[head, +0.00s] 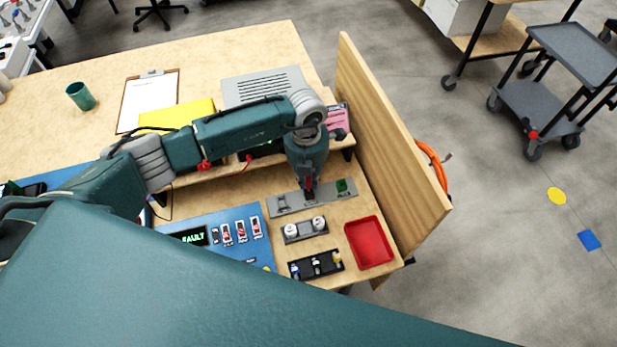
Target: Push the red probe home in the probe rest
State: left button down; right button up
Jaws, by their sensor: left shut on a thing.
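The probe rest (285,203) is a flat grey strip on the wooden bench, in the middle of the head view. My left gripper (309,193) points down over the middle of the rest and is shut on the red probe (308,182). Only a small red part of the probe shows between the dark fingers. Its lower end is hidden, so I cannot tell how deep it sits in the rest. A green piece (344,186) sits at the right end of the rest. My right gripper is not in view.
A grey holder with white round pieces (304,229), a black holder (316,265) and a red tray (369,242) lie in front of the rest. A blue panel (220,236) with a lit display is to the left. A tall wooden board (385,150) closes the right side.

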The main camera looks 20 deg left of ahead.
pick_arm(q)
jog(key=shift+f+b, duration=0.85)
jog(key=shift+f, duration=0.25)
jog(key=shift+f+b, duration=0.45)
dwell(0.4)
jog(key=c, duration=1.3)
grip_release()
jog(key=shift+r+p, duration=2.3)
jog(key=shift+r, duration=1.25)
